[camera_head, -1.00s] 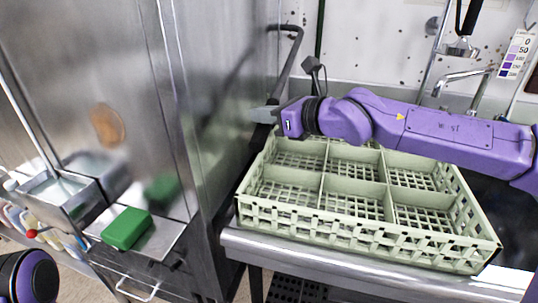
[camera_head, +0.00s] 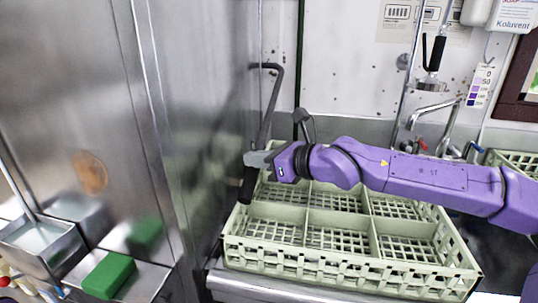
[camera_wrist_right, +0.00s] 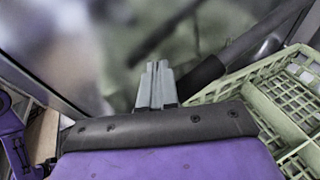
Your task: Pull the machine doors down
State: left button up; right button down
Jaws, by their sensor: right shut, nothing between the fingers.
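The machine (camera_head: 205,120) is a tall stainless steel box on the left of the head view. Its steel panels reach down to about counter height. A grey bar handle (camera_head: 268,105) slopes down along its right side to a black grip (camera_head: 247,188). My right gripper (camera_head: 254,159) is at the lower part of this handle, shut and empty. In the right wrist view its fingers (camera_wrist_right: 156,85) are together, and the black grip (camera_wrist_right: 203,78) lies just to their right. I cannot tell whether they touch. My left gripper is out of view.
A pale green dish rack (camera_head: 350,262) with empty compartments sits on the steel counter, below my right arm. A tap (camera_head: 435,112) stands behind it. A green block (camera_head: 108,275) lies on a steel ledge at the front left.

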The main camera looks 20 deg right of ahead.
jog(key=p+v, duration=0.6)
jog(key=v, duration=0.2)
jog(key=shift+p, duration=0.3)
jog(key=shift+s, duration=0.1)
